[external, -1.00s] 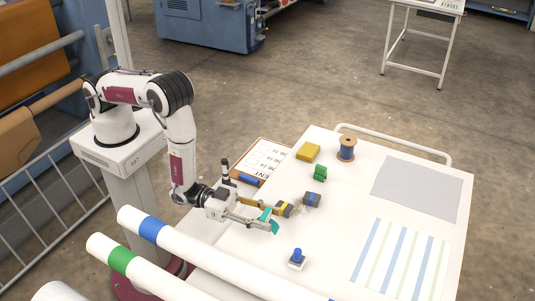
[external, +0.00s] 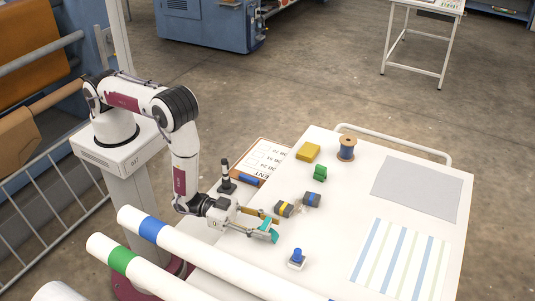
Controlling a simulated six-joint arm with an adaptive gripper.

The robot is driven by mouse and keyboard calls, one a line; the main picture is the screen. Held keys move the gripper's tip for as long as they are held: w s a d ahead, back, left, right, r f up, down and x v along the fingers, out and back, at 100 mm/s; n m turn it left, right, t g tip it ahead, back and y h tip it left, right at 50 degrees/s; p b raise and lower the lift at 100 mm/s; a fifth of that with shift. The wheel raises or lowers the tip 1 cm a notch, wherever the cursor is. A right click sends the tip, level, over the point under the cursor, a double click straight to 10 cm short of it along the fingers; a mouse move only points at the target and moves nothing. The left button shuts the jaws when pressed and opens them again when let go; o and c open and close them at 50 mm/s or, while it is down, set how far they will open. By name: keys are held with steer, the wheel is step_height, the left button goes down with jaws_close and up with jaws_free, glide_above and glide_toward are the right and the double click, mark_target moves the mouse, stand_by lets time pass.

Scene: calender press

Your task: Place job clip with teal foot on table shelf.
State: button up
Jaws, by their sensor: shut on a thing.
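My gripper (external: 268,226) is over the left part of the white table (external: 335,225), pointing right. It is shut on the job clip with teal foot (external: 267,236); the teal part shows at the lower fingertip, and the fingers hide much of the rest. The clip appears to be just above the tabletop, but I cannot tell the exact gap. A lower white surface at the table's left side, perhaps the table shelf (external: 203,232), is partly hidden by my arm.
Two grey blocks, one yellow-banded (external: 284,209) and one blue-banded (external: 312,200), lie close beyond the fingers. A blue-knobbed stamp (external: 297,259) stands nearer. A green piece (external: 320,173), yellow block (external: 308,152), spool (external: 347,149) and clipboard (external: 264,158) are farther back.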

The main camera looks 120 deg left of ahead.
steer(key=shift+f, duration=0.3)
steer(key=shift+f, duration=0.2)
steer(key=o, duration=0.9)
steer(key=shift+s+d+r, duration=0.1)
steer(key=shift+s, duration=3.8)
